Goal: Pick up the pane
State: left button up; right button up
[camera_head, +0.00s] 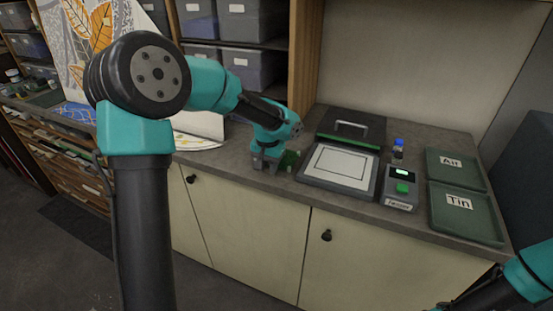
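My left gripper (265,163) points down over the grey worktop, left of the light pad. A small dark green piece (289,160) is right beside its fingers; I cannot tell whether this is the pane or whether they touch. The fingers are too small to tell whether they are open or shut. The light pad (367,186) has a dark rim and a pale sheet (340,165) with a thin dark outline; no clear pane can be made out on it. My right arm enters at the lower right, with its gripper at or beyond the bottom edge.
A tester (398,203) with a lit display and green button stands right of the pad. Green trays marked Air (470,180) and Tin (480,228) lie farther right. Behind are a dark handled case (369,144) and a blue-capped bottle (398,150).

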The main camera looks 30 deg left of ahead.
pick_arm(q)
jog(key=c, duration=0.5)
jog(key=shift+r, duration=0.1)
jog(key=shift+r, duration=1.2)
jog(key=s+d+r, duration=0.1)
jog(key=s+d, duration=0.3)
jog(key=s, duration=0.3)
jog(key=s+d+r, duration=0.1)
jog(key=s+d, duration=0.3)
jog(key=s, duration=0.3)
jog(key=shift+r, duration=0.2)
jog(key=shift+w, duration=0.1)
